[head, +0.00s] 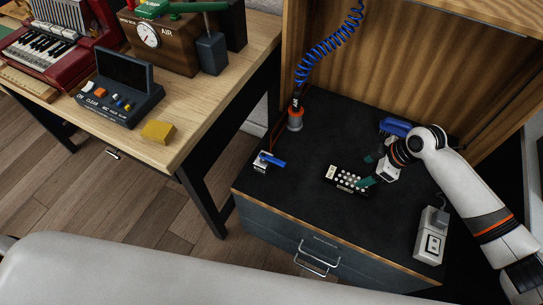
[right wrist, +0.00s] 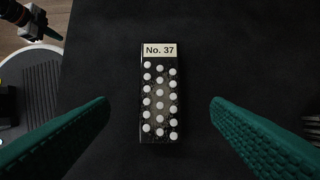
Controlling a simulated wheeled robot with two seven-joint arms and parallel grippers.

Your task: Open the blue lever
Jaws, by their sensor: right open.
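A small valve with a blue lever (head: 272,160) sits at the left edge of the black cabinet top. The lever points to the right and slightly down. My right gripper (head: 368,171) is above the cabinet top, to the right of the lever and well apart from it. Its green fingers are spread wide in the right wrist view (right wrist: 160,125), with nothing held. Below them lies a dark block with white dots labelled "No. 37" (right wrist: 160,95); it also shows in the head view (head: 347,180). The blue lever is not in the right wrist view. My left gripper is not in view.
A coiled blue air hose (head: 330,47) comes down to an orange and grey fitting (head: 295,118) behind the valve. A blue object (head: 396,127) lies behind my right gripper. A grey switch box (head: 431,235) stands at the right. The cabinet top between valve and block is clear.

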